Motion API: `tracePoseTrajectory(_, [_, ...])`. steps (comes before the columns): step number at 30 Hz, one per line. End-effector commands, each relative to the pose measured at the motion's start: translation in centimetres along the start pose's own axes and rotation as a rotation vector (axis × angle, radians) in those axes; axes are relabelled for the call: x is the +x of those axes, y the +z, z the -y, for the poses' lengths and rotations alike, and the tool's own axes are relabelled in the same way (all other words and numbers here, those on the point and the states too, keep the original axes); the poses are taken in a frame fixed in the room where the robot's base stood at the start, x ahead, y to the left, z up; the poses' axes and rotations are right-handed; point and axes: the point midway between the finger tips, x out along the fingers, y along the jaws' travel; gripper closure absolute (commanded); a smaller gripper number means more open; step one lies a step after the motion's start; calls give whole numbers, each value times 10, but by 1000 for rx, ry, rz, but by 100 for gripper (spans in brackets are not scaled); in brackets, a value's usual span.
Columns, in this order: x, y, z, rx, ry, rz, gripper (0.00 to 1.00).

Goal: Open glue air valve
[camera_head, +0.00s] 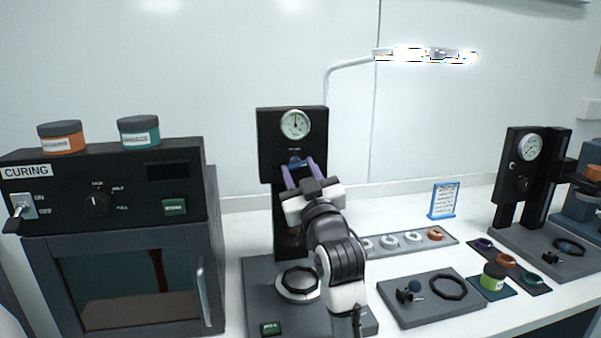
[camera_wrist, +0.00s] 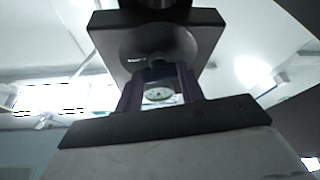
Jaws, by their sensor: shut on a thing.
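A black upright station (camera_head: 265,150) with a round white gauge (camera_head: 295,124) stands at the middle of the bench. A small blue valve knob (camera_head: 295,162) sits on its front just below the gauge. My gripper (camera_head: 303,170) reaches up to this knob, with its purple fingers on either side of it. In the wrist view, my gripper (camera_wrist: 160,88) is shut on the dark blue knob (camera_wrist: 160,73), below the station's dark body (camera_wrist: 205,38). The fingers and wrist hide part of the knob, and its turn position cannot be read. The gauge needle points about straight up.
A curing oven (camera_head: 110,240) with two jars on top stands at left. A tray of rings (camera_head: 390,243), a dark plate with a black ring (camera_head: 405,312) and a green-labelled jar (camera_head: 493,277) lie at right. A second gauge station (camera_head: 535,185) stands farther right.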

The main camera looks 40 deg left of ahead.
Motion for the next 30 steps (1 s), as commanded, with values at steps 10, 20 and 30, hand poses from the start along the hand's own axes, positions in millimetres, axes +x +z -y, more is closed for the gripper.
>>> tracePoseTrajectory(10, [1, -2, 3, 215, 87, 1, 85])
tracePoseTrajectory(20, [0, 0, 2, 234, 96, 0, 85])
tracePoseTrajectory(30, [0, 0, 2, 233, 96, 0, 40])
